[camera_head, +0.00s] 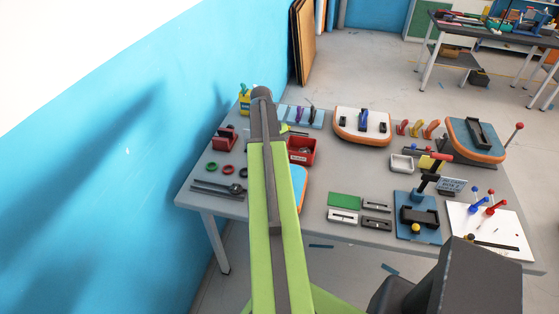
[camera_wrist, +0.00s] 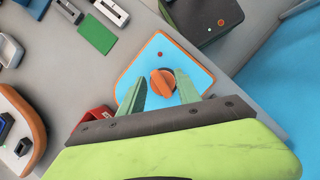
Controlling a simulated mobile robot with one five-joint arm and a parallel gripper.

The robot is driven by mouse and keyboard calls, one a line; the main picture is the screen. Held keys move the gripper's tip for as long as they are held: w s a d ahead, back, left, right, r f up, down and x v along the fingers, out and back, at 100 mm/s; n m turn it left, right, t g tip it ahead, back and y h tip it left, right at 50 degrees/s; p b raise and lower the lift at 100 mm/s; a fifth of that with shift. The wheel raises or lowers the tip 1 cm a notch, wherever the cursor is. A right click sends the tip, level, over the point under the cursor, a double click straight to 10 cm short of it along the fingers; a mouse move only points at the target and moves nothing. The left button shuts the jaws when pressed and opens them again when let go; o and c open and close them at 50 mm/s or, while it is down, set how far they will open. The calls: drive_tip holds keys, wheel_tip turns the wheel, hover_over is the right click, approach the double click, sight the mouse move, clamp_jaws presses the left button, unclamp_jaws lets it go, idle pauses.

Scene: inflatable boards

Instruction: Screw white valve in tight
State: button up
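In the wrist view my gripper (camera_wrist: 160,78) is open, its two green fingers spread on either side of an orange knob (camera_wrist: 163,83). I cannot tell how far above the knob the fingertips are. The knob sits on a blue board (camera_wrist: 190,62) with an orange rim. In the head view the board (camera_head: 299,185) is mostly hidden behind my green arm, and the gripper fingers do not show. I cannot make out a clearly white valve. A white-topped board (camera_head: 345,122) with an orange rim and a blue upright part (camera_head: 363,119) lies further back.
Several items crowd the grey table (camera_head: 320,190): a red bin (camera_head: 302,150), a green block (camera_head: 344,201), a blue plate with a vise (camera_head: 418,217), and a white board with pins (camera_head: 490,228). A dark box (camera_wrist: 200,18) stands near the board. A blue wall (camera_head: 120,170) borders the left side.

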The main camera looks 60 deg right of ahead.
drive_tip(key=n+h, duration=0.1)
drive_tip(key=n, duration=0.2)
drive_tip(key=shift+n, duration=0.4)
drive_tip(key=shift+d, duration=0.1)
drive_tip(key=shift+f, duration=0.15)
drive_tip(key=shift+f+b, duration=2.45)
drive_tip(key=shift+b, duration=0.1)
clamp_jaws()
